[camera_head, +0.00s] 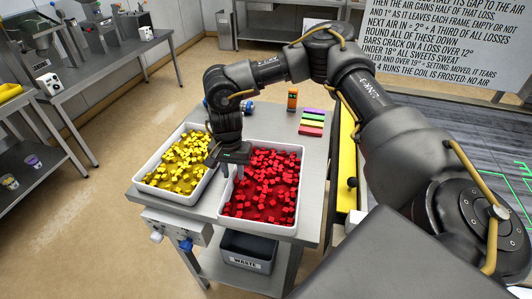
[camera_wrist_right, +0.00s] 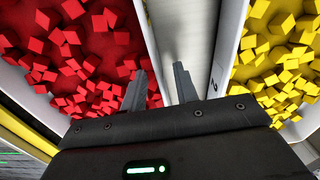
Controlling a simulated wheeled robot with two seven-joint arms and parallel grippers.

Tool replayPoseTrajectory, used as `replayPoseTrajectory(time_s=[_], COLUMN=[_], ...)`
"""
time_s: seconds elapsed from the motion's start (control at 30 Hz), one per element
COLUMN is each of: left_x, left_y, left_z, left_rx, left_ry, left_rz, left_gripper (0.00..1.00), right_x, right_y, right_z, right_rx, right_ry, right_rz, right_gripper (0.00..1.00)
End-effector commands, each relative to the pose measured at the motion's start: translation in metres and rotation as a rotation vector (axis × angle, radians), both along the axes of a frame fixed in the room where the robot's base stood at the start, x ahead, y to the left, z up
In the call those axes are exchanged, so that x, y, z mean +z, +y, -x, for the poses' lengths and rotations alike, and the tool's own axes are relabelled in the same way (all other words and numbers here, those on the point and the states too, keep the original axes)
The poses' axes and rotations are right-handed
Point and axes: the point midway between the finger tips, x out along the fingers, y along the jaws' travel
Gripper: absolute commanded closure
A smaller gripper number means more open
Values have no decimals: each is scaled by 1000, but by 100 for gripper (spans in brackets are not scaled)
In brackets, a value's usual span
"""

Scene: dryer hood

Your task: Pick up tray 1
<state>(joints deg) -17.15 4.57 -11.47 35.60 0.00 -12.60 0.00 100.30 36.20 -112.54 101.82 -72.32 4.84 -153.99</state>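Two white trays stand side by side on a metal table (camera_head: 312,160). The right one (camera_head: 259,229) holds red cubes; the left one (camera_head: 165,194) holds yellow cubes. In the wrist view, the yellow-cube tray (camera_wrist_right: 222,75) bears a mark that looks like a 2; no number is readable on the red-cube tray (camera_wrist_right: 152,50). My right gripper (camera_head: 233,171) points down at the red-cube tray's left rim. In the wrist view its fingers (camera_wrist_right: 160,85) are apart, one over the red cubes, one over the gap between trays. Contact with the rim cannot be told. My left gripper is out of view.
A grey waste bin (camera_head: 247,252) sits below the tabletop. A yellow-edged machine (camera_head: 347,165) borders the right. Side benches (camera_head: 105,55) stand at the left.

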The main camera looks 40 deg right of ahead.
Motion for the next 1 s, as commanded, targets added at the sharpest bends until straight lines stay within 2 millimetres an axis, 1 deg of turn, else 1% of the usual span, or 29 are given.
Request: replayPoseTrajectory(time_s=[0.1,0.27,0.37,0.5,0.53,1.0], left_x=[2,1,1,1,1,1], left_y=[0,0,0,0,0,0], left_z=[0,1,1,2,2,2], left_rx=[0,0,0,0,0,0], left_ry=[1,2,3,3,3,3], left_rz=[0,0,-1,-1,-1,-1], left_gripper=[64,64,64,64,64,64], right_x=[-5,-5,-5,-5,-5,-5], right_y=[0,0,0,0,0,0], right_z=[0,0,0,0,0,0], right_rx=[0,0,0,0,0,0], right_ry=[1,0,0,0,0,-1], right_rz=[1,0,0,0,0,1], right_gripper=[70,70,80,99,100,100])
